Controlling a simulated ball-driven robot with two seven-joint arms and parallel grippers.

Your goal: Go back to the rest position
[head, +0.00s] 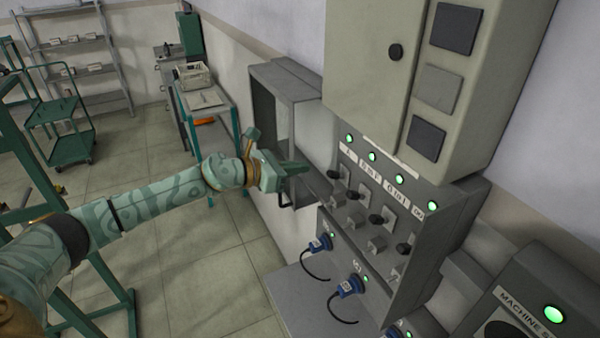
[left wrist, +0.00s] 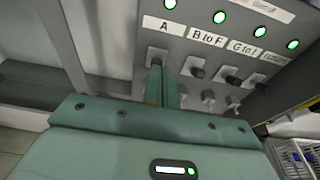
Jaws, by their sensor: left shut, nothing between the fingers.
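My left arm comes in from the left in the head view, and its green gripper (head: 305,168) points at the left side of a grey switch panel (head: 345,225). The fingers are closed together and hold nothing. In the left wrist view the shut fingers (left wrist: 166,82) stand in front of the switch under label A (left wrist: 165,26). I cannot tell whether they touch it. The black-handled switches (head: 376,221) sit in a row below lit green lamps (head: 372,156). The fingers hide part of the A switch in the wrist view. My right gripper is not in view.
A beige cabinet (head: 410,70) hangs above the panel, and an open grey box (head: 287,80) is on the wall behind the gripper. Blue plugs (head: 347,286) with black cables sit below. A green table (head: 207,103) and cart (head: 62,125) stand farther back. Floor left of the panel is clear.

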